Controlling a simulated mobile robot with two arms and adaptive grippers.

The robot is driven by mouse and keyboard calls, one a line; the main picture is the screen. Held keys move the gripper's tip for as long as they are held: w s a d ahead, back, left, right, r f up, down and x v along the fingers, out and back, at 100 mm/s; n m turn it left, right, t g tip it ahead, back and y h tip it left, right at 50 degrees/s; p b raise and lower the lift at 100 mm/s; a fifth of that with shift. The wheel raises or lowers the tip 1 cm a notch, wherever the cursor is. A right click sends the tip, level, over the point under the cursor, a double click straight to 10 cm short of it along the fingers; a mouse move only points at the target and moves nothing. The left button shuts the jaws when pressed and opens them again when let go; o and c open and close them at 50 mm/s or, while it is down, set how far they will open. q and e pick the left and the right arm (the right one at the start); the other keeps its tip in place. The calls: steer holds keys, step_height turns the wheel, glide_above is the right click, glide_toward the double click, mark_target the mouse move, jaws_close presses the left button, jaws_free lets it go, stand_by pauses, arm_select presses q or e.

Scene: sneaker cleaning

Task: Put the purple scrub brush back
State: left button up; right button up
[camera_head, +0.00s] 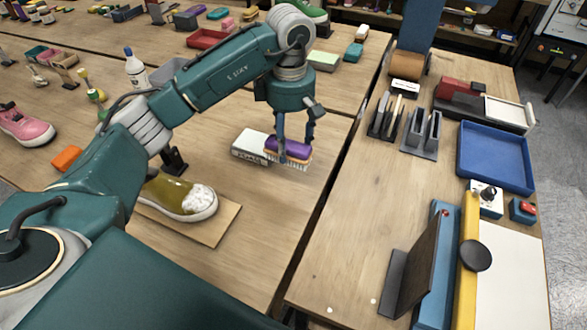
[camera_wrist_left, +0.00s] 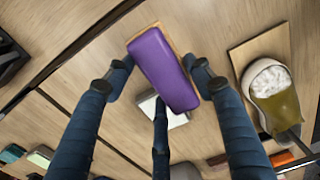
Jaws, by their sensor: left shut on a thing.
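The purple scrub brush (camera_head: 295,149) has a purple back, a tan body and pale bristles pointing down. My left gripper (camera_head: 292,143) is shut on it, with fingers on both sides of its back. In the left wrist view the purple back (camera_wrist_left: 160,68) lies between the fingers (camera_wrist_left: 165,78). A white block with dark lettering on its side (camera_head: 247,146) sits on the table just left of the brush. The brush partly covers it in the wrist view (camera_wrist_left: 150,106). I cannot tell whether the bristles touch the block or table. My right gripper is not in view.
An olive sneaker with white foam on its toe (camera_head: 180,197) lies on a brown board (camera_head: 217,230) to the left. A gap separates this table from the right bench, with a blue tray (camera_head: 497,150) and upright holders (camera_head: 422,130). Bare wood lies in front of the brush.

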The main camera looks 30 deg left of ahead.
mark_target(290, 157)
arm_select(q)
step_height(290, 157, down, 5)
steer(key=shift+f+p, duration=0.1)
steer(key=shift+p, duration=0.35)
steer(key=shift+d+f, duration=0.1)
steer(key=shift+f, duration=0.4)
step_height(290, 157, down, 3)
steer(key=shift+f+p, duration=0.15)
steer(key=shift+p, duration=0.35)
steer(key=shift+f, duration=0.35)
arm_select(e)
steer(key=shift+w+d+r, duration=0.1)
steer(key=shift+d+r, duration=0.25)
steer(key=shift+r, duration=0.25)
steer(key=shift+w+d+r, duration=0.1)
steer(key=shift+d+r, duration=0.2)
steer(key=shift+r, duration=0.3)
arm_select(q)
steer(key=shift+f, duration=0.1)
steer(key=shift+f, duration=0.15)
steer(key=o, duration=1)
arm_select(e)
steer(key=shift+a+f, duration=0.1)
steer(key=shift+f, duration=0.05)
